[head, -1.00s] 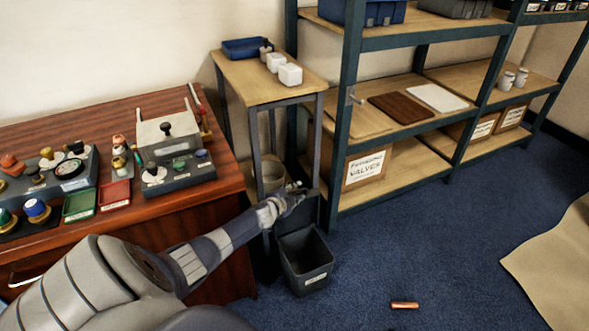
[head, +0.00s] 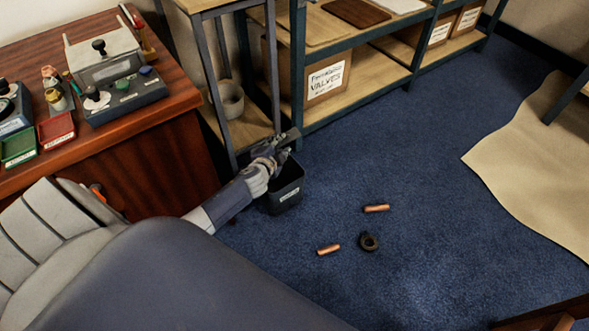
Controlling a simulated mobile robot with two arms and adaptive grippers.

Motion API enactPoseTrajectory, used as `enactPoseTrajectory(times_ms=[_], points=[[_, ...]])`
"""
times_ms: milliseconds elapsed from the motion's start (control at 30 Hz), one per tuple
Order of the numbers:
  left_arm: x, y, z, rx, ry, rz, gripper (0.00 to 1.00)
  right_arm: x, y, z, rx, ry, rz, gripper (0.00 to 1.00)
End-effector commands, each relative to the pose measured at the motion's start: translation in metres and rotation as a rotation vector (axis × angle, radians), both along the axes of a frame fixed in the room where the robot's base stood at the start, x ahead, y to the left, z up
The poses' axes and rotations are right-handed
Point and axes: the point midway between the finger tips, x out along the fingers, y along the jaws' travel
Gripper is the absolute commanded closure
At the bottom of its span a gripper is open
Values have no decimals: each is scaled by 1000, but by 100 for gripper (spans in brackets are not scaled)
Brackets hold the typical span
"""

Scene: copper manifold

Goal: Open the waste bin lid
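The waste bin (head: 287,196) is a small dark box with a white label, standing on the blue carpet beside the wooden stand. Its top looks open, with a dark inside partly visible. My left gripper (head: 283,146) is over the bin's back left rim and covers part of it. The lid cannot be told apart clearly from the dark gripper there. The fingers are too small and dark to show whether they are open or shut. My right gripper is not in view.
Two copper pipe pieces (head: 376,209) (head: 328,249) and a black ring (head: 369,242) lie on the carpet. The wooden desk (head: 150,165) is left of the bin; the shelf rack (head: 300,75) is behind. A beige mat (head: 535,160) lies at right.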

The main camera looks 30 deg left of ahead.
Motion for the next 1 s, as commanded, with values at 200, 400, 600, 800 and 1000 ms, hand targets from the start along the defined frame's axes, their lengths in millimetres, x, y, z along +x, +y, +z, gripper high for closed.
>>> enactPoseTrajectory(times_ms=[200, 400, 600, 800, 1000], points=[[-7, -17, -25, 12, -6, 0, 70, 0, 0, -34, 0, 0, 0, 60], [-12, -28, -38, 86, -37, 1, 70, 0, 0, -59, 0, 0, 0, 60], [-15, -37, -51, 149, -64, 1, 70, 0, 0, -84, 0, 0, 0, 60], [-18, -45, -63, 208, -87, -1, 70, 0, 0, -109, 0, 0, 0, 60], [-21, -52, -76, 264, -110, -1, 70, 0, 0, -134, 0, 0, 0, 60]])
